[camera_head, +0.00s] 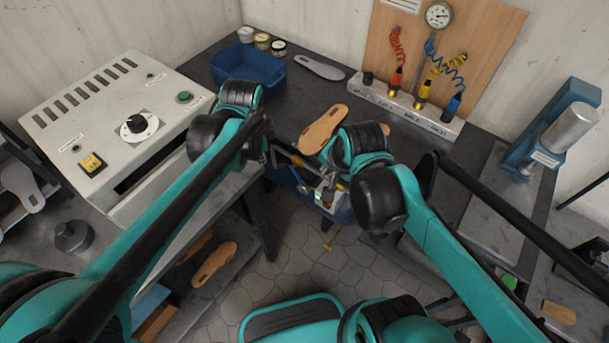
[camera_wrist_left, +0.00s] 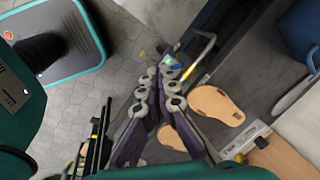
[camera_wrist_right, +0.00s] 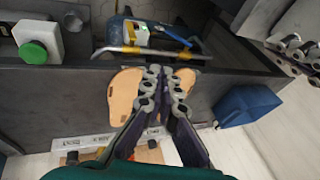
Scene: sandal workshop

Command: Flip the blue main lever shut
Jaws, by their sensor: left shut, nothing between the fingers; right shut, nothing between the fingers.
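A bent metal pipe (camera_head: 283,150) with brass-coloured fittings runs along the bench's front edge. Beside it a blue part (camera_head: 296,181), which looks like the lever, hangs at the edge, between my two wrists. In the right wrist view the blue part (camera_wrist_right: 172,35) lies beyond the pipe (camera_wrist_right: 150,51), past the fingertips. The left wrist view shows the pipe (camera_wrist_left: 205,52) beyond the fingers; the lever is not clear there. My left gripper (camera_wrist_left: 172,72) is shut and empty. My right gripper (camera_wrist_right: 162,72) is shut and empty over the bench. Both grippers are mostly hidden in the head view.
Tan soles (camera_head: 323,129) lie on the bench near my right wrist. A blue bin (camera_head: 262,68) and a grey sole (camera_head: 319,67) are behind. A manifold (camera_head: 405,106) with coloured connectors stands at the back. A control box (camera_head: 100,140) is at left, a blue press (camera_head: 545,140) at right.

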